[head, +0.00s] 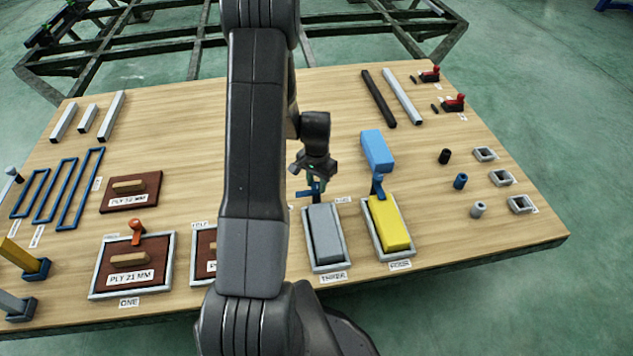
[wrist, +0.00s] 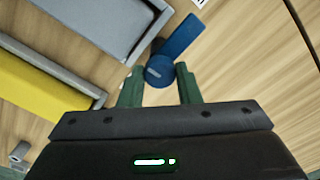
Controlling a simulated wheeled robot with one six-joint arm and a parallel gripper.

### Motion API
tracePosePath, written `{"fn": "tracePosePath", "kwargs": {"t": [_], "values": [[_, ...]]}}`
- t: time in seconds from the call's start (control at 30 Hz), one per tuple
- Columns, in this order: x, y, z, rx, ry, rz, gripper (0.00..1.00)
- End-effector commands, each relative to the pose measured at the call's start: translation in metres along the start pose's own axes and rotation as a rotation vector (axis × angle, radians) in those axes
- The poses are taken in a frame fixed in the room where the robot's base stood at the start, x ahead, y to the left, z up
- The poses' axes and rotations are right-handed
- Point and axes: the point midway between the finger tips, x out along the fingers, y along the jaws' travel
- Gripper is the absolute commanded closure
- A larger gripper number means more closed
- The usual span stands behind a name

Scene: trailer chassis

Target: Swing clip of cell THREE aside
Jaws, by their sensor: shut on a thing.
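Cell THREE (head: 342,262) is a grey-rimmed tray with a grey block (head: 325,234) in it, right of my arm in the head view. Its blue clip (head: 305,191) is at the tray's far end, partly hidden by my gripper (head: 313,182). In the wrist view the clip's round knob (wrist: 158,73) is between the fingers of my gripper (wrist: 159,88), which is shut on it. The clip's flat bar (wrist: 182,38) points off to the upper right, beside the tray's end and not over the grey block (wrist: 95,20).
Cell FOUR (head: 407,257) with a yellow block (head: 388,222) and its own blue clip (head: 377,185) stands close on the right. A blue block (head: 377,150) lies behind it. My arm hides part of cell TWO (head: 201,262). Bare tabletop lies behind cell THREE.

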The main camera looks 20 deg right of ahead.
Motion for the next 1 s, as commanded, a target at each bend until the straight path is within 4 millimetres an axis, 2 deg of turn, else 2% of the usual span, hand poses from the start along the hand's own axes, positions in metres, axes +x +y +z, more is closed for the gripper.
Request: {"fn": "tracePosePath", "kwargs": {"t": [0.03, 0.13, 0.4, 0.53, 0.67, 1.0], "values": [[-0.001, -0.001, -0.001, 0.0, 0.004, -0.002, 0.68], [-0.001, -0.001, -0.001, 0.0, 0.003, -0.002, 0.48], [-0.001, 0.0, -0.001, 0.0, 0.001, -0.001, 0.48], [-0.009, 0.0, -0.001, 0.0, 0.003, -0.002, 0.48], [-0.032, -0.001, -0.001, 0.0, 0.004, -0.003, 0.48], [-0.108, -0.001, -0.001, 0.0, 0.005, -0.003, 0.48]]}}
